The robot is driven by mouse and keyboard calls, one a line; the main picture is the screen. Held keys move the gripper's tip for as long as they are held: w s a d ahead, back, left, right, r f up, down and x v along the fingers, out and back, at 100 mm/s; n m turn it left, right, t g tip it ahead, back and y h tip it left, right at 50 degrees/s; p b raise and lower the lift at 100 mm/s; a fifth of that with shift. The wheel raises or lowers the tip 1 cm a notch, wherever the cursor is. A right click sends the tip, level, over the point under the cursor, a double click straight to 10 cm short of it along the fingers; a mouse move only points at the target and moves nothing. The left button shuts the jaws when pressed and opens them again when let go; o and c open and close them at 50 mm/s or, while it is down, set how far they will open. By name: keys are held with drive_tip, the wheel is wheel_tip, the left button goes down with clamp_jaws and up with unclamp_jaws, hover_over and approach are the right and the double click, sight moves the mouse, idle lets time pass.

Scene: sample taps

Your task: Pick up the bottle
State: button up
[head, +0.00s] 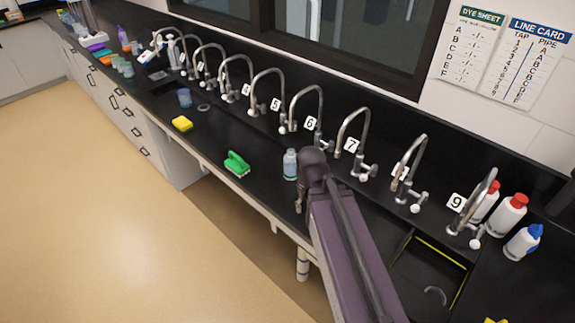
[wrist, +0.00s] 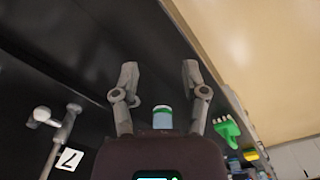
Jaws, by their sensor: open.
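In the wrist view the bottle (wrist: 162,118) shows between the two spread fingers of my gripper (wrist: 160,70), low near the palm. The fingers are open, with a visible gap on each side of the bottle. I cannot tell how far it is from the palm.
A green brush (head: 237,164), yellow sponge (head: 182,123) and blue cup (head: 184,98) lie to the left along the counter. Numbered taps (head: 352,143) line the back. A dark sink (head: 430,270) and several white bottles (head: 508,214) are at right.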

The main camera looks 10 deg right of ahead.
drive_tip(key=o, duration=0.4)
drive_tip(key=w+a+f+m+t+h+b, duration=0.1)
drive_tip(key=w+f+m+t+h+b, duration=0.2)
drive_tip(key=w+m+h+b, duration=0.7)
drive_tip(key=w+a+r+t, duration=0.1)
drive_tip(key=w+a, duration=0.2)
drive_tip(key=w, duration=0.1)
drive_tip(key=w+a+r+t, duration=0.1)
drive_tip(key=w+a+t, duration=0.1)
drive_tip(key=w+a, duration=0.1)
drive_tip(key=w+a+r+t+h+b, duration=0.1)
drive_tip(key=w+a+t, duration=0.1)
drive_tip(key=w, duration=0.2)
drive_tip(key=shift+w+a+r+m, duration=0.3)
drive_tip(key=shift+a+r+m, duration=0.05)
drive_tip(key=shift+a+m, duration=0.05)
